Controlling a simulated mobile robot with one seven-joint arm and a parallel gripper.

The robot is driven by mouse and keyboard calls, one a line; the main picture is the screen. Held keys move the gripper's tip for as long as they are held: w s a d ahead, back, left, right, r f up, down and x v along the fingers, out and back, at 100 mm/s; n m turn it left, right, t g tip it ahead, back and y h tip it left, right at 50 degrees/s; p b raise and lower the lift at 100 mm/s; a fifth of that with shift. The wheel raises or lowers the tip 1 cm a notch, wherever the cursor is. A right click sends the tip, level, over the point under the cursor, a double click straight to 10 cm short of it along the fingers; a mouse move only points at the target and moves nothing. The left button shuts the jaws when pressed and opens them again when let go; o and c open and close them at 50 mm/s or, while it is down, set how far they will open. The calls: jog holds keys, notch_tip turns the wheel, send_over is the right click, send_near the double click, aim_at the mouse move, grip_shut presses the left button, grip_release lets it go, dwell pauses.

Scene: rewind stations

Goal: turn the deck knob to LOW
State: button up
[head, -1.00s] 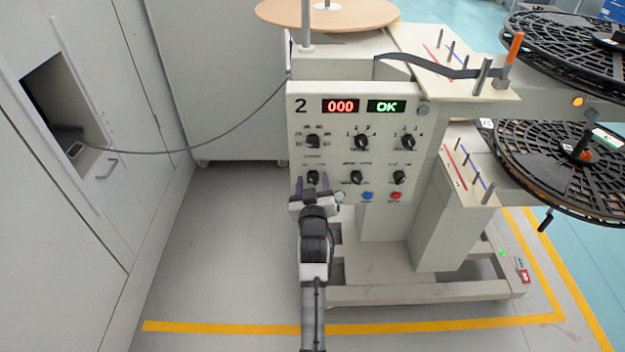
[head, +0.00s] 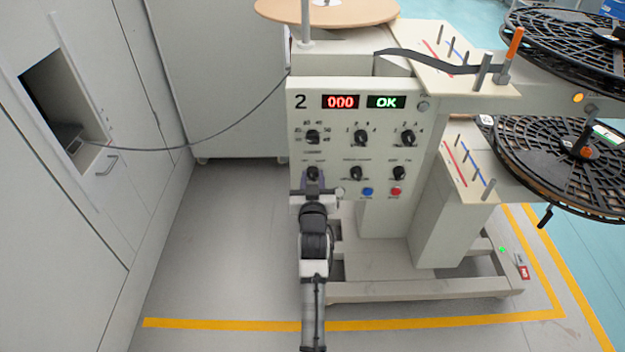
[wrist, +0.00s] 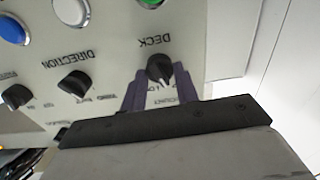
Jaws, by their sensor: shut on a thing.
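The deck knob (head: 313,173) is the black knob at the lower left of the station's front panel. In the wrist view the knob (wrist: 160,68) stands by an upside-down DECK label, and its pale pointer mark faces down in that picture. My gripper (head: 313,184) reaches up to it from below in the head view. In the wrist view my gripper (wrist: 161,86) has a purple finger on each side of the knob and is shut on it. The small position labels around the knob are partly covered by the fingers and are too small to read surely.
The direction knob (wrist: 75,83) is beside the deck knob. Blue (head: 367,191) and red (head: 396,191) buttons sit low on the panel. The displays read 000 (head: 340,102) and OK (head: 386,102). A cable (head: 230,133) hangs left of the station; the floor there is clear.

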jog(key=m, duration=0.5)
jog(key=shift+r, duration=0.1)
jog(key=shift+d+m, duration=0.1)
jog(key=shift+m, duration=2.3)
jog(key=o, duration=1)
jog(key=shift+s, duration=0.1)
